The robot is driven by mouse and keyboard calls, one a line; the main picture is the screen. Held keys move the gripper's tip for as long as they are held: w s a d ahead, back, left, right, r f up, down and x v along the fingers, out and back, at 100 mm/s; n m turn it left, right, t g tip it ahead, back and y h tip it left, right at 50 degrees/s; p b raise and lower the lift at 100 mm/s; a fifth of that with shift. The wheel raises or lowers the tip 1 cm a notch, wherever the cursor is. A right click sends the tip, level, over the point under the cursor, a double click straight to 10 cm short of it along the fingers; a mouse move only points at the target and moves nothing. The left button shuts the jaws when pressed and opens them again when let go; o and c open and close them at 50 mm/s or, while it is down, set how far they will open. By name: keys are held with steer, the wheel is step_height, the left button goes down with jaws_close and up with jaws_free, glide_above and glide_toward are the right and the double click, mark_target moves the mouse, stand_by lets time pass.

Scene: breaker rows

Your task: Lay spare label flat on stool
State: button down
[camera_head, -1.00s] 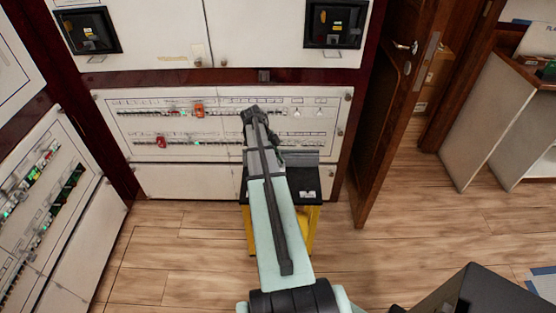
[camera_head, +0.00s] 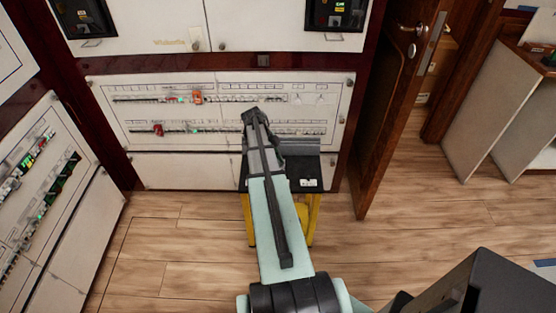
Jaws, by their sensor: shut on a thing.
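The stool (camera_head: 312,169) has a black top and yellow legs and stands in front of the breaker cabinet. My arm crosses over it and hides much of its left and middle part. A small white piece (camera_head: 308,183) lies near the front right of the stool top; it is too small to tell what it is. My gripper (camera_head: 252,114) is beyond the stool's far edge in the picture, in front of the breaker panel. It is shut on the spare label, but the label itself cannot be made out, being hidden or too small.
The breaker panel (camera_head: 215,108) behind has two rows of breakers with an orange tag (camera_head: 198,97) and a red tag (camera_head: 158,130). Another breaker panel (camera_head: 40,190) stands at left. A wooden door (camera_head: 390,110) stands open at right. Floor is clear around the stool.

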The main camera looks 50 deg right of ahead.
steer(key=shift+f+b, duration=0.3)
steer(key=shift+f, duration=0.3)
stand_by(0.3)
steer(key=c, duration=1.1)
jaws_free()
steer(key=shift+r, duration=0.1)
steer(key=v, duration=1.2)
steer(key=shift+a, duration=0.15)
